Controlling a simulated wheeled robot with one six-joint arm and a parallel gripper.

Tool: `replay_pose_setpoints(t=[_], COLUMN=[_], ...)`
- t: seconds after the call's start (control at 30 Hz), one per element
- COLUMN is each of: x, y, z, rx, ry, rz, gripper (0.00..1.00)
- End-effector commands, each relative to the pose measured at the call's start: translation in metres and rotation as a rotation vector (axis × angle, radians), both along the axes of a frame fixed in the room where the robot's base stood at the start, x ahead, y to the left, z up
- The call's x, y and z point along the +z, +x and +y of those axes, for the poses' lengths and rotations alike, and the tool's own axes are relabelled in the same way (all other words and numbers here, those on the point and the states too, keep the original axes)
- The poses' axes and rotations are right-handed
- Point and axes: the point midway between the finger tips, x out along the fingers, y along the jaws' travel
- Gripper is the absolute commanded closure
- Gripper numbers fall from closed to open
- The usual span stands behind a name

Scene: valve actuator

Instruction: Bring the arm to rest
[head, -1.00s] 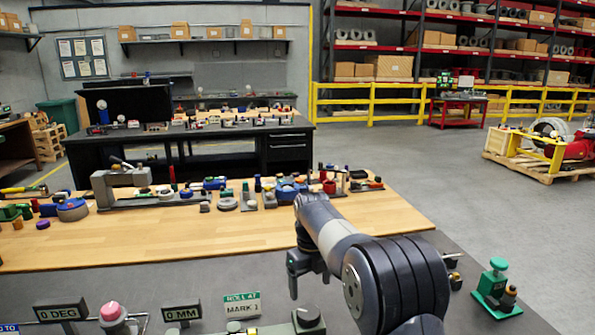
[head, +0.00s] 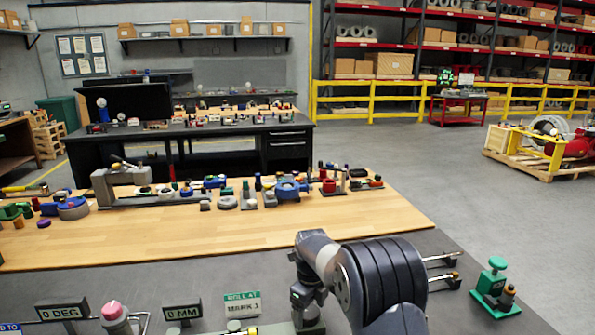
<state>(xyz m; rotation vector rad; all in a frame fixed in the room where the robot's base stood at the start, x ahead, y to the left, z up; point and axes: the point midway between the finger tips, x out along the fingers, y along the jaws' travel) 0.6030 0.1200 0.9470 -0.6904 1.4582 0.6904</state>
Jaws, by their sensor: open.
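My arm is folded low at the bottom centre right of the head view, above the grey near bench surface. My gripper (head: 306,312) hangs downward at the end of the dark wrist, just right of the small green-and-white sign (head: 242,305). It is open, and no held object shows. Its fingertips are hard to make out against the dark parts behind them. The green block seen by the gripper is mostly hidden behind it.
Two displays, reading 0 DEG (head: 62,310) and 0 MM (head: 182,311), stand left of the arm, with a pink-topped knob (head: 114,313). A green clamp-like fixture (head: 496,285) stands at right. The wooden bench top (head: 250,225) behind has a clear front strip.

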Motion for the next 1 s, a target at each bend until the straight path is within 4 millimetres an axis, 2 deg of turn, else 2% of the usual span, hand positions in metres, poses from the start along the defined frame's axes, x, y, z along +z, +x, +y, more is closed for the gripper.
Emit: replay_pose_setpoints(t=[1.0], x=[0.0002], y=[0.0045], z=[-0.0013], rx=[0.811], ry=[0.000], rz=[0.000], gripper=[0.21])
